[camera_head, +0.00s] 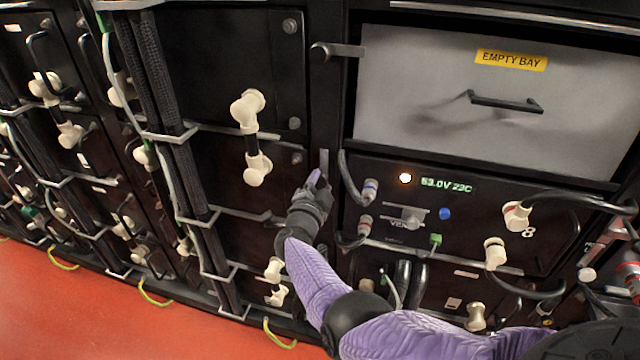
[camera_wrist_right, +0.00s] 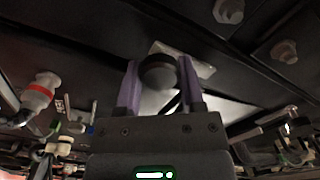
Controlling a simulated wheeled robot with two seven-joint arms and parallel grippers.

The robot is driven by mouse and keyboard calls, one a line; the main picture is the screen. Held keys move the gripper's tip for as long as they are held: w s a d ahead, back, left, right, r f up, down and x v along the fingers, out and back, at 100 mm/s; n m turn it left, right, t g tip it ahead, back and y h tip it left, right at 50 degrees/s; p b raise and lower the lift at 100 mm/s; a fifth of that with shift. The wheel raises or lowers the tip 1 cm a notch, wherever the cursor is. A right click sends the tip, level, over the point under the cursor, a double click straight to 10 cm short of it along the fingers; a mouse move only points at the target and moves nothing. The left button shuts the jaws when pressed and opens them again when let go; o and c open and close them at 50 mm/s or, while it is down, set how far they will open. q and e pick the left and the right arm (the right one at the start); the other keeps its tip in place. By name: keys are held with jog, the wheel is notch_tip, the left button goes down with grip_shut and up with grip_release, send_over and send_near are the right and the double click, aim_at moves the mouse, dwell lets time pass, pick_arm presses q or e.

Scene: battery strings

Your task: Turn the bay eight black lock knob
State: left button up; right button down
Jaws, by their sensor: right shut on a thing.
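Bay eight (camera_head: 470,215) is the black panel with a lit display and a white 8, under the grey empty bay. Its black lock knob (camera_wrist_right: 158,70) shows in the right wrist view as a dark round cap between two purple fingers. My right gripper (camera_head: 316,180) is shut on it at the panel's left edge; it also shows in the right wrist view (camera_wrist_right: 160,84). A grey latch bar (camera_head: 324,163) stands roughly upright just above the fingertips. In the head view the knob is hidden by the gripper. My left gripper is out of view.
Above, the empty bay (camera_head: 430,90) has a similar latch bar (camera_head: 345,50) lying across its left edge. Cables with grey plugs (camera_head: 369,190) hang just right of my gripper. Cream connectors (camera_head: 257,168) and a cable bundle are on the left. Red floor (camera_head: 90,310) is clear.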

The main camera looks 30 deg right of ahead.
jog(key=shift+f, duration=0.1)
dwell(0.4)
jog(key=shift+c, duration=2.4)
grip_release()
jog(key=shift+o, duration=1.3)
